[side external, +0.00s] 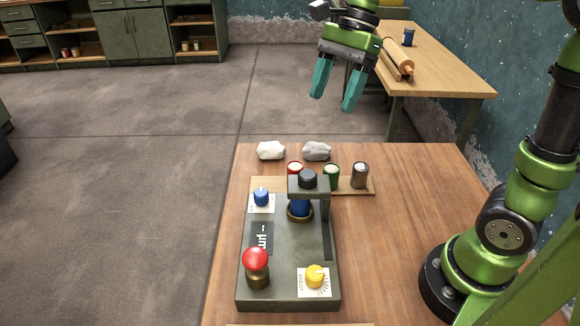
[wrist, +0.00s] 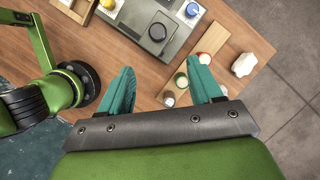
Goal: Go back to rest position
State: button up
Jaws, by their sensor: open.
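My gripper (side external: 336,92) hangs high above and beyond the far edge of the work table (side external: 395,240). Its two teal fingers point down and stand apart, with nothing between them. In the wrist view my gripper (wrist: 163,92) is open above the table (wrist: 110,60). Below it are the grey-green press device (side external: 268,283) and a wooden board (side external: 350,190) with small containers. The device carries a red knob (side external: 256,260), a blue knob (side external: 261,196) and a yellow dial (side external: 315,276).
White and grey lumps (side external: 270,150) (side external: 317,151) lie near the table's far edge. A second table (side external: 450,82) behind holds a rolling pin (side external: 398,60) and a blue cup (side external: 408,37). Cabinets (side external: 130,38) line the back left. Floor (side external: 130,130) to the left is clear.

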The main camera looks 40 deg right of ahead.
jog(key=shift+v, duration=0.85)
jog(key=s+f+n+t+h, duration=0.1)
jog(key=s+f+n+t, duration=0.1)
jog(key=s+n, duration=0.3)
jog(key=s+a+f+n+t+h, duration=0.1)
jog(key=s+f+n+t, duration=0.2)
jog(key=n, duration=0.6)
jog(key=shift+s+f+t, duration=0.35)
jog(key=shift+s+t, duration=0.55)
jog(key=shift+t, duration=0.2)
